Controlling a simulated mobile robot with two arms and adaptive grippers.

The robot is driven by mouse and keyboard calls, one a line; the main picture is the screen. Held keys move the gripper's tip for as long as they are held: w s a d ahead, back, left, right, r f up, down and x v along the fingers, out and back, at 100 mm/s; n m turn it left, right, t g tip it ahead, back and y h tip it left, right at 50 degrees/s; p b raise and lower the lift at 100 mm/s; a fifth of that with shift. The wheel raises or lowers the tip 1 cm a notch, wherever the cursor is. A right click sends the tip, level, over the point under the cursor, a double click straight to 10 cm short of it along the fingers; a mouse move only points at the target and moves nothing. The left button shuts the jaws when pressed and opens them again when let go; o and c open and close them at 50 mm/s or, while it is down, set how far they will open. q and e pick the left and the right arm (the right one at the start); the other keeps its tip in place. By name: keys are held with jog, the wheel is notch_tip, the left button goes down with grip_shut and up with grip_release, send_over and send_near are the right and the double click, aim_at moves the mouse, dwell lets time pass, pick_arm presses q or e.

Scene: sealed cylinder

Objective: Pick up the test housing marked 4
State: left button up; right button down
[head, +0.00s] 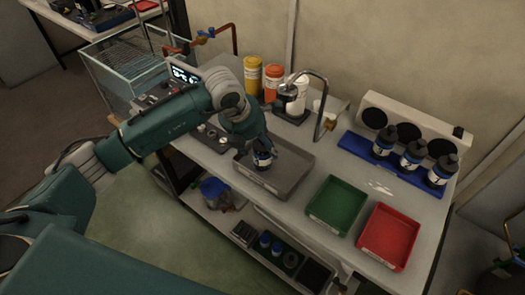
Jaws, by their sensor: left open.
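My left gripper (261,147) is over the left part of a grey tray (291,177) on the bench, fingers pointing down. It is open. A small dark housing with a blue and white label (263,160) is right at its fingertips, in or just above the tray, its top hidden by the gripper. I cannot tell whether the fingers touch it, and its mark is too small to read. Three similar dark housings (384,142), (414,154), (442,169) stand upright on a blue rack (363,151) at the right. My right gripper is out of view.
A green tray (338,205) and a red tray (388,237) lie right of the grey tray. A tap (322,100) arches behind it. Yellow (252,75) and orange (273,83) bottles stand at the back. A white unit with dark round openings (409,130) stands behind the rack.

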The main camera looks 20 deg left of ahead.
aim_at(263, 147)
pick_arm(q)
jog(key=x, duration=0.3)
jog(key=shift+w+a+f+p, duration=0.1)
jog(key=shift+w+p, duration=0.05)
jog(key=shift+p, duration=0.2)
jog(key=shift+c, duration=0.5)
jog(key=c, duration=1.3)
jog(key=shift+c, duration=0.5)
